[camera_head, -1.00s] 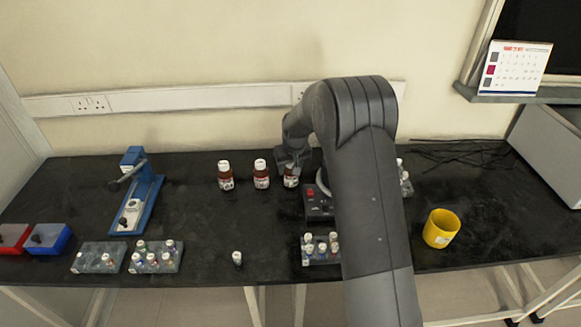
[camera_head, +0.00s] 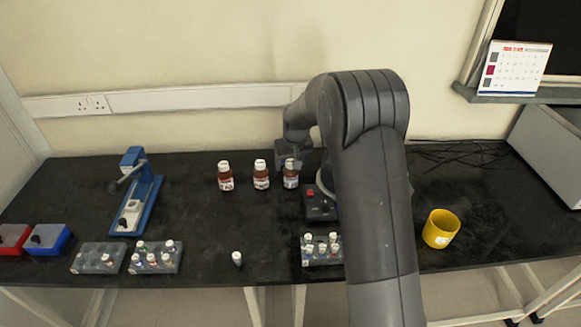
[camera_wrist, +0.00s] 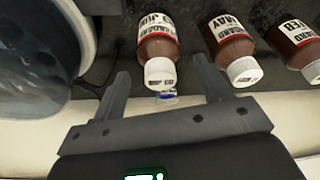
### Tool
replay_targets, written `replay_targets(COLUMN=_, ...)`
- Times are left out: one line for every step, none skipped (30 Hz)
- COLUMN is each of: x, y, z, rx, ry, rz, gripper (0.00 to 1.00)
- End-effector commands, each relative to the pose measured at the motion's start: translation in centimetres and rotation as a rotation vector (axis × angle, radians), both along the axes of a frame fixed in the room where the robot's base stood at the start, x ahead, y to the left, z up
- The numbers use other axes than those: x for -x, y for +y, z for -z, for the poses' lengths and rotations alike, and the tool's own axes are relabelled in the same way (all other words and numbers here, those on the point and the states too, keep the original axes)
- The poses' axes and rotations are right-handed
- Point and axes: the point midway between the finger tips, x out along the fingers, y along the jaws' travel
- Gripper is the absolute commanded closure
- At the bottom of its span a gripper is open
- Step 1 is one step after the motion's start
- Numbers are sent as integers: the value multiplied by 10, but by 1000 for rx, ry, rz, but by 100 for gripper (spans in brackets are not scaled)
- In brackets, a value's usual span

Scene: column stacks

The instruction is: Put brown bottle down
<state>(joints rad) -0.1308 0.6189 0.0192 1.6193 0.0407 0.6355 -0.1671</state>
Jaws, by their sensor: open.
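Three brown bottles with white caps and labels stand upright in a row at the back of the black bench. The right brown bottle (camera_head: 291,177) is the one closest to my gripper (camera_head: 287,158). The middle bottle (camera_head: 261,176) and left bottle (camera_head: 225,179) stand apart from it. In the wrist view the right bottle (camera_wrist: 158,45) stands just beyond the two spread fingers of my gripper (camera_wrist: 160,88), with clear space around its cap. The other two bottles show in the wrist view to the right. My gripper is open and empty.
A black device with a red button (camera_head: 319,205) stands close right of the bottles. A vial rack (camera_head: 321,249), a lone vial (camera_head: 237,259), a yellow cup (camera_head: 440,229) and a blue stand (camera_head: 137,195) are also on the bench. The bench centre-left is clear.

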Motion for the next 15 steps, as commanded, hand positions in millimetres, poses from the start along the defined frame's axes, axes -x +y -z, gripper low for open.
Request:
replay_targets(x=2, y=-1, z=-13, rx=0, ry=-4, rz=0, gripper=30)
replay_targets(x=4, y=-1, z=-19, rx=0, ry=-4, rz=0, gripper=30)
replay_targets(x=7, y=-2, z=-28, rx=0, ry=-4, rz=0, gripper=30)
replay_targets(x=8, y=-3, z=-34, rx=0, ry=-4, rz=0, gripper=30)
replay_targets(x=10, y=-3, z=-40, rx=0, ry=-4, rz=0, gripper=30)
replay_targets(x=12, y=-4, z=-48, rx=0, ry=-3, rz=0, gripper=30)
replay_targets(x=13, y=-4, z=-53, rx=0, ry=-3, rz=0, gripper=30)
replay_targets(x=15, y=-5, z=-58, rx=0, ry=-4, rz=0, gripper=30)
replay_targets(x=16, y=-5, z=-64, rx=0, ry=-3, rz=0, gripper=30)
replay_targets(x=18, y=-5, z=-68, rx=-1, ry=-2, rz=0, gripper=30)
replay_targets(x=18, y=-6, z=-71, rx=-1, ry=-2, rz=0, gripper=30)
replay_targets(x=19, y=-6, z=-75, rx=-1, ry=-2, rz=0, gripper=30)
replay_targets(x=20, y=-6, z=-78, rx=-1, ry=-2, rz=0, gripper=30)
replay_targets(x=21, y=-6, z=-80, rx=0, ry=-1, rz=0, gripper=30)
replay_targets(x=22, y=-6, z=-81, rx=0, ry=0, rz=0, gripper=30)
